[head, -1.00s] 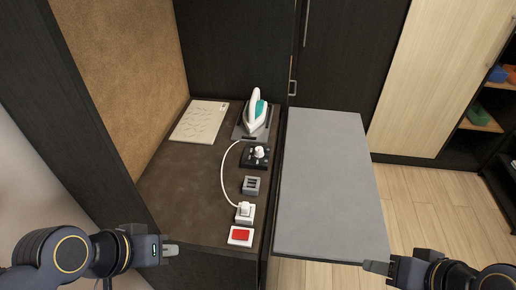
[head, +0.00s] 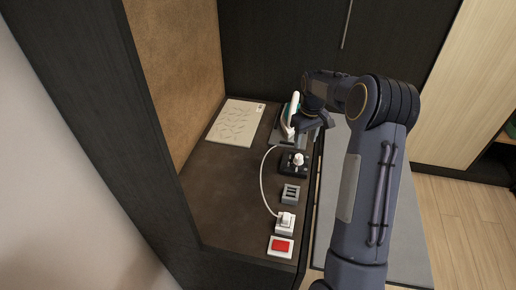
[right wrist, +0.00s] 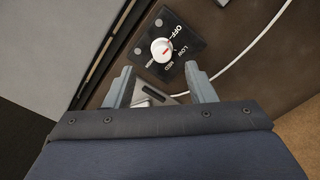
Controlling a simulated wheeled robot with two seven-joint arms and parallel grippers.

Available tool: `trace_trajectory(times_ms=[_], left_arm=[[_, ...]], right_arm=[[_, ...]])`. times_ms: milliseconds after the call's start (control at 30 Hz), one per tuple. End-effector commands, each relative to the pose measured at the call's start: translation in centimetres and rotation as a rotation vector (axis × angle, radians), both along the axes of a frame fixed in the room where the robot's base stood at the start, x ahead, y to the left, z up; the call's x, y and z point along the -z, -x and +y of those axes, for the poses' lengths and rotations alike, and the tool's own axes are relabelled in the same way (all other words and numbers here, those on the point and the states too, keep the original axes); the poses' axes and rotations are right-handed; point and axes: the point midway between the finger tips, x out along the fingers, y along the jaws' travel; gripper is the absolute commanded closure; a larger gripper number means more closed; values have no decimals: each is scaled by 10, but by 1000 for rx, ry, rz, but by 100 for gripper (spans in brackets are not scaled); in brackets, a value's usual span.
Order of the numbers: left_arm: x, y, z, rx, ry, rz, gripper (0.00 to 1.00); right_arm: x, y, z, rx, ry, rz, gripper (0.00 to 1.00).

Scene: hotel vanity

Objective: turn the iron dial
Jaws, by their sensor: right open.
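The iron dial is a white knob with a red mark (right wrist: 162,49) on a black plate (right wrist: 183,40) lettered OFF, LOW and MED. In the head view the knob (head: 298,159) stands on its plate, in front of the iron. My right gripper (right wrist: 159,72) is open and empty; its two fingers point toward the plate, with the knob just beyond the fingertips. In the head view this gripper (head: 308,124) is beside the iron (head: 292,110) and partly covers it. Whether it touches anything is unclear. My left gripper is out of view.
A grey socket block (head: 291,194), a white plug (head: 285,222) with a white cord (head: 262,180), and a red switch (head: 281,246) line the counter's right edge. A patterned white board (head: 236,122) lies at the back left. The brown counter (head: 225,190) is clear at left.

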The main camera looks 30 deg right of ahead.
Motion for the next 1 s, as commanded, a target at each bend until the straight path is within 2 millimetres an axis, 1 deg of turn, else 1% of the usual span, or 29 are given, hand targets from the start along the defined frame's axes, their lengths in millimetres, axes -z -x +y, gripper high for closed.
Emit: trace_trajectory(times_ms=[33,100,267,500,600,733,967,1000], left_arm=[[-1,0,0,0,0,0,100],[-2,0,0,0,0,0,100],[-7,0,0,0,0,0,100],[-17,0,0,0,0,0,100],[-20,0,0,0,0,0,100],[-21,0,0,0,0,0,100],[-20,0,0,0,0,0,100],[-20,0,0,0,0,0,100]], right_arm=[[6,-3,-4,-4,7,10,50],[12,-5,-7,-9,11,17,50],[30,-5,-7,-11,11,21,50],[68,-5,-6,-10,11,19,50],[79,-5,-6,-10,11,18,50],[87,-5,-6,-10,10,17,50],[89,-5,-6,-10,11,15,50],[89,-5,-6,-10,11,15,51]])
